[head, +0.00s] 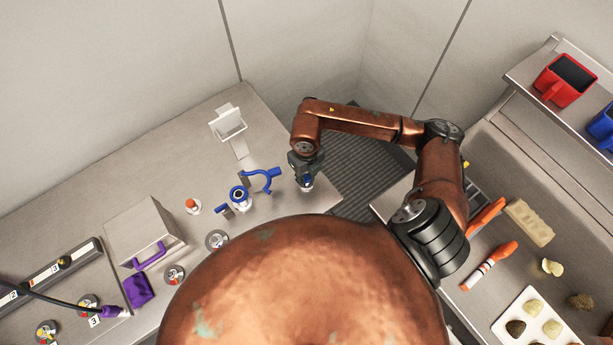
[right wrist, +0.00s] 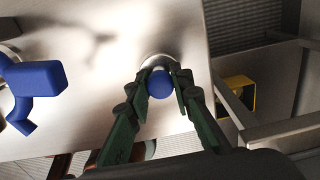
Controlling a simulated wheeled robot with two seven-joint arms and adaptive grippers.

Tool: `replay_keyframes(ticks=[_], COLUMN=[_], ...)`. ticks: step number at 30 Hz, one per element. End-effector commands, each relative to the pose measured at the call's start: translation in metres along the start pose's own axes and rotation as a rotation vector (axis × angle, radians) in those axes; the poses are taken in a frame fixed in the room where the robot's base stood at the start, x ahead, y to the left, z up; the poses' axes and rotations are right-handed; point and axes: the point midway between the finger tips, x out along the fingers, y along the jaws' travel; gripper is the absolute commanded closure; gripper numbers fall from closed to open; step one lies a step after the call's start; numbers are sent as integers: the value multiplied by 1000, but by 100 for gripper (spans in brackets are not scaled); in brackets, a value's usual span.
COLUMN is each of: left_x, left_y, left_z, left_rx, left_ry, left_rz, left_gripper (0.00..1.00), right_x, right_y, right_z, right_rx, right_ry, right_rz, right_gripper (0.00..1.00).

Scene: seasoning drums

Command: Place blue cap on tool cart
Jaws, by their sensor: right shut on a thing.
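My right gripper (head: 306,184) is shut on the blue cap (head: 308,181), near the right end of the left steel worktop (head: 262,150). In the right wrist view the round blue cap (right wrist: 160,84) sits between the two green fingertips. A pale round metal rim (right wrist: 158,62) shows just behind the cap; I cannot tell whether they touch. My left gripper is not in view. I cannot tell which steel surface is the tool cart.
A blue clamp-like fixture (head: 262,179) stands left of my right gripper. A steel box (head: 140,232) with a purple handle is farther left. The right steel surface holds orange-handled tools (head: 488,266) and a white tray (head: 527,321). Dark grating (head: 365,165) fills the gap between.

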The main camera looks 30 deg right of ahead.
Motion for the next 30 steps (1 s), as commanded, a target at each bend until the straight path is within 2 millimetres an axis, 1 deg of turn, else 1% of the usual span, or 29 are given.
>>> replay_keyframes(ticks=[4, 5, 12, 19, 23, 26, 30], left_x=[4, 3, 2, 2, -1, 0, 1], left_y=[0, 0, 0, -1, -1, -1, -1], left_z=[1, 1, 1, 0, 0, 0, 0], left_rx=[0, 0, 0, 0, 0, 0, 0], left_ry=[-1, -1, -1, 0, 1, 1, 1], left_rz=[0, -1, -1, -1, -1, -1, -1], left_gripper=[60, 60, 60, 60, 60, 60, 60], right_x=[4, 3, 3, 2, -4, -16, -45], right_y=[0, 0, 0, 0, 0, 0, 0], right_z=[0, 0, 0, 0, 0, 1, 2], right_rx=[0, 0, 0, 0, 0, 0, -1], right_ry=[0, 0, 1, 1, -1, -2, -4], right_rz=[0, 0, 0, 0, 0, -1, -1], right_gripper=[100, 78, 62, 62, 62, 62, 62])
